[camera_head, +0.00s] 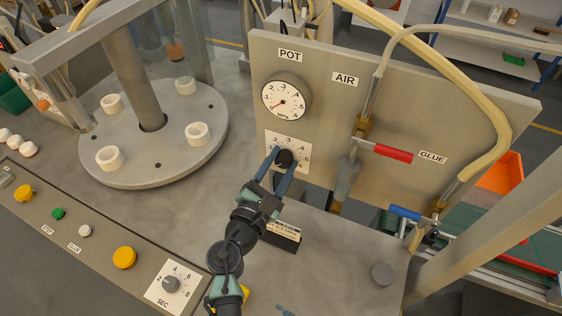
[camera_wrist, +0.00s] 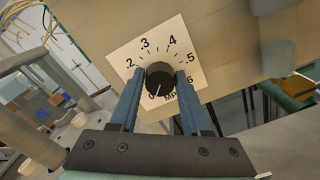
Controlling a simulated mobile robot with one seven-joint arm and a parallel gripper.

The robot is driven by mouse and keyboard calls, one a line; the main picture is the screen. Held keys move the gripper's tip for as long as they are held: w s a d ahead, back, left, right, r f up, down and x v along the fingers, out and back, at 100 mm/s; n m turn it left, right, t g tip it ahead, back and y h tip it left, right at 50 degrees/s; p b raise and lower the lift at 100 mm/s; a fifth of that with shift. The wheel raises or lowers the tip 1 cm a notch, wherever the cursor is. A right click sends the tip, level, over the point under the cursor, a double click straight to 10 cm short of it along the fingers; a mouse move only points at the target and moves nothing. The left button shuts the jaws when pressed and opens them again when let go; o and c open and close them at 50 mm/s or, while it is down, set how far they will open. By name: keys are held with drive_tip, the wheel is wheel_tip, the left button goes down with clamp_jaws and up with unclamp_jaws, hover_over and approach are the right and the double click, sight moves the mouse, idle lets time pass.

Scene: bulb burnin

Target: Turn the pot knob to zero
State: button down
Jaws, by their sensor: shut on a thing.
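The pot knob (camera_head: 285,159) is a black round knob on a white scale plate (camera_head: 302,148), on the upright panel below the gauge. In the wrist view the knob (camera_wrist: 160,79) sits between the two blue fingers of my gripper (camera_wrist: 159,74), which is shut on its sides. The plate (camera_wrist: 190,45) shows marks from 0 to .6. The knob's white line points down and slightly left, at or close to the 0. The pot gauge (camera_head: 286,97), under the POT label (camera_head: 290,55), has its red needle at the lower left, near 0.
Right of the knob are the red-handled air valve (camera_head: 388,152) and the blue-handled glue valve (camera_head: 407,213) with hoses. A round plate with white cups (camera_head: 150,180) stands left. A button console with a SEC knob (camera_head: 170,284) runs along the front left.

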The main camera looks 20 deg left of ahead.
drive_tip(key=shift+c, duration=1.9)
unclamp_jaws()
drive_tip(key=shift+s, duration=0.1)
drive_tip(key=s+b, duration=0.2)
drive_tip(key=s, duration=1)
drive_tip(key=shift+s+a, duration=0.2)
drive_tip(key=shift+s, duration=0.2)
drive_tip(key=shift+w, duration=0.1)
